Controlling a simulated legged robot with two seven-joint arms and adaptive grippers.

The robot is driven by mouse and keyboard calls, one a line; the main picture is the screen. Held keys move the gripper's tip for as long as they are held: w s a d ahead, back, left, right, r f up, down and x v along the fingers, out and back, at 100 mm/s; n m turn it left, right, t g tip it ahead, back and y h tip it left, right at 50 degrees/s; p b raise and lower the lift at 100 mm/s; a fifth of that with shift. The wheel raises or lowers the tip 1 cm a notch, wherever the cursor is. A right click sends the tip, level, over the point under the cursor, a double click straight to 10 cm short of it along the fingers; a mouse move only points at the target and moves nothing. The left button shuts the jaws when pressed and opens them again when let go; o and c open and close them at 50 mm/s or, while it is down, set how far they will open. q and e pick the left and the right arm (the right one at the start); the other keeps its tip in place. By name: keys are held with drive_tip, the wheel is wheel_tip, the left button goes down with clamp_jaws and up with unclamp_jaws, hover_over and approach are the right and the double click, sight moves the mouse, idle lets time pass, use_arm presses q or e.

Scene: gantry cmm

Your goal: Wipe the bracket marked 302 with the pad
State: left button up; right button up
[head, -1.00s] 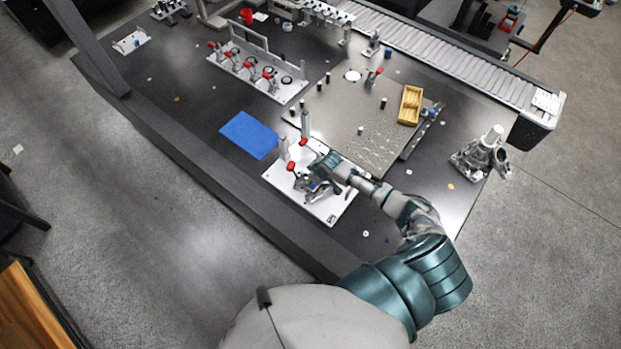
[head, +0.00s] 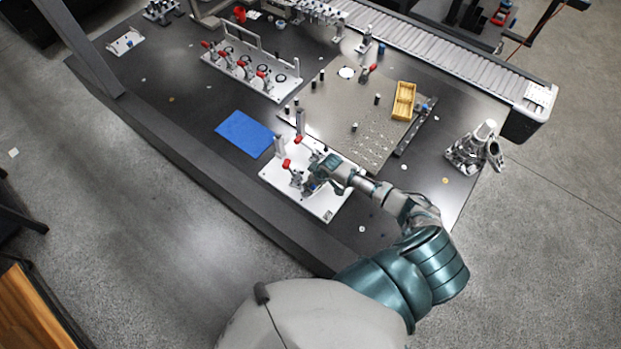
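A white fixture plate (head: 325,207) lies near the front edge of the dark table, with red-handled clamps (head: 287,163) and small upright posts on it. My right gripper (head: 314,182) is low over the middle of this plate, among grey metal parts. Its fingers are too small and crowded to show whether they are open or shut, or whether they hold a pad. A bracket marked 302 cannot be picked out, as no marking is legible. A flat blue rectangle (head: 243,134) lies on the table left of the plate. My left gripper is not in view.
A long plate with several red-handled clamps (head: 250,75) stands behind the blue rectangle. A perforated plate (head: 350,115) with small dark pegs and a yellow tray (head: 403,101) lies behind my gripper. A grey metal device (head: 473,149) stands at the right edge. A roller conveyor (head: 440,55) runs along the back.

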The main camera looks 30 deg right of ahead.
drive_tip(key=shift+w+a+f+b, duration=0.15)
drive_tip(key=shift+w+b, duration=0.1)
drive_tip(key=shift+w, duration=0.25)
drive_tip(key=shift+w+a+b, duration=0.15)
drive_tip(key=shift+w+b, duration=0.05)
drive_tip(key=shift+w, duration=0.3)
drive_tip(key=shift+s+d+r+p, duration=0.2)
drive_tip(key=shift+s+d+p, duration=0.05)
drive_tip(key=shift+s+p, duration=0.4)
drive_tip(key=shift+s+d+p, duration=0.25)
drive_tip(key=shift+s+p, duration=0.25)
drive_tip(key=shift+w+a+f+b, duration=0.15)
drive_tip(key=shift+w+f+b, duration=0.05)
drive_tip(key=shift+w+b, duration=0.25)
drive_tip(key=shift+w+a+b, duration=0.35)
drive_tip(key=shift+w, duration=0.3)
drive_tip(key=shift+s, duration=0.2)
drive_tip(key=shift+s+d+r+p, duration=0.1)
drive_tip(key=shift+s+d+p, duration=0.15)
drive_tip(key=shift+s+p, duration=0.3)
drive_tip(key=shift+s+d+p, duration=0.25)
drive_tip(key=shift+s+p, duration=0.2)
drive_tip(key=shift+p, duration=0.15)
drive_tip(key=shift+w+a+b, duration=0.25)
drive_tip(key=shift+w+b, duration=0.3)
drive_tip(key=shift+w, duration=0.1)
drive_tip(key=shift+w+a, duration=0.25)
drive_tip(key=shift+w, duration=0.3)
